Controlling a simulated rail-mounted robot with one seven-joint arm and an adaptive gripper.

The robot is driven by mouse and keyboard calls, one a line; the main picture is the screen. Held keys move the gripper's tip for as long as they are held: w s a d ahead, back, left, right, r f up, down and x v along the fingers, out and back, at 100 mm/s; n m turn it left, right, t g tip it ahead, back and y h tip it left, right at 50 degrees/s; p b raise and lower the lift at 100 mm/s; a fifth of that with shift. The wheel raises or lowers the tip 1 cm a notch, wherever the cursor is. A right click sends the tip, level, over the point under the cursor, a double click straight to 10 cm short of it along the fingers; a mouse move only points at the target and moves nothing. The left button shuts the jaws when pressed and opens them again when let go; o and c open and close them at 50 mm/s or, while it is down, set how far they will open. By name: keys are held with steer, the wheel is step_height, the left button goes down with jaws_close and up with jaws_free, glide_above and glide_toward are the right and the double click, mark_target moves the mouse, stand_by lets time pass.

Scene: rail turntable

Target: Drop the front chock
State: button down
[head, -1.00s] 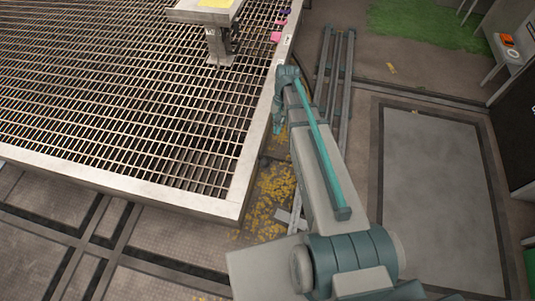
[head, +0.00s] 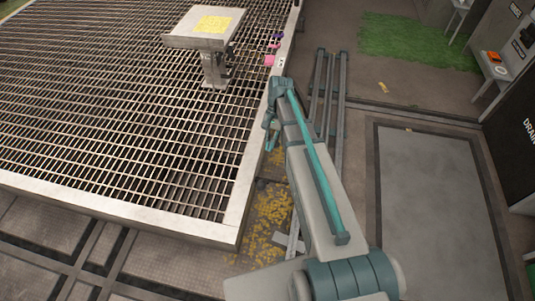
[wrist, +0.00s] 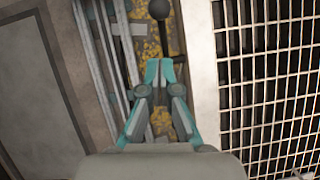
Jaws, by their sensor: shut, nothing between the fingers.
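My gripper (wrist: 160,66) is shut and empty in the wrist view, its teal fingertips together. Just beyond the fingertips a dark rod with a round black knob (wrist: 159,9) stands in the gap between the grated deck and the rails. I cannot tell whether the fingertips touch the rod. In the head view my gripper (head: 270,147) hangs beside the right edge of the grated deck (head: 231,222). I cannot make out a front chock for certain; the area under my arm is partly hidden.
A pedestal with a yellow-topped plate (head: 219,24) stands on the deck. Pink (head: 269,61) and purple pieces lie at its right edge. Grey rails (head: 330,85) run beside the deck. Yellow debris (head: 270,210) covers the gap. A flat grey panel (head: 435,200) lies right.

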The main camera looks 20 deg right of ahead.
mark_target(259, 183)
steer(key=x, duration=1.1)
steer(key=shift+s+a+r+b, duration=0.15)
steer(key=shift+s+a+b, duration=0.15)
steer(key=shift+s, duration=0.1)
steer(key=shift+s+a+f, duration=0.3)
steer(key=shift+s+f, duration=0.1)
steer(key=shift+f, duration=0.05)
steer(key=shift+f, duration=0.1)
